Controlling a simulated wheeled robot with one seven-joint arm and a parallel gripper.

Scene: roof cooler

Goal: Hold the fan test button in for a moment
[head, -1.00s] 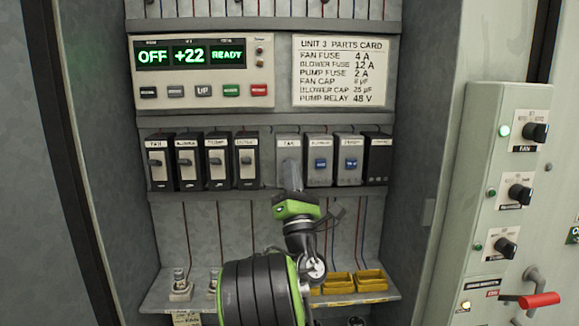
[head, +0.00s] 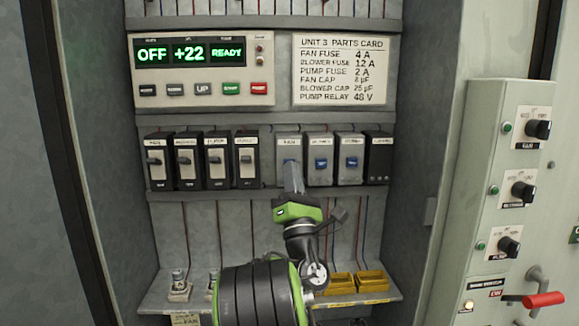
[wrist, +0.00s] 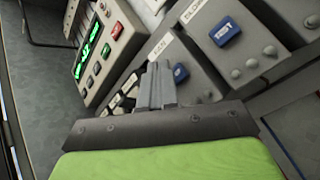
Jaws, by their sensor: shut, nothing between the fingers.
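The FAN module stands in the middle of the row (head: 287,143); it is grey with a label on top. Its blue button (head: 288,162) shows partly above my fingertips and also in the wrist view (wrist: 180,72). My gripper (head: 291,172) is shut and empty, pointing at this module from below. In the wrist view my fingertips (wrist: 156,78) are close beside the blue button; I cannot tell whether they touch the module. The green fan lamp (head: 507,128) on the right panel is dim.
Two similar modules with blue buttons (head: 321,163) stand to the right. Black switches (head: 185,160) fill the left. A display panel (head: 200,70) reads OFF, +22, READY. A shelf with yellow holders (head: 370,281) is below. A red handle (head: 543,299) juts out at right.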

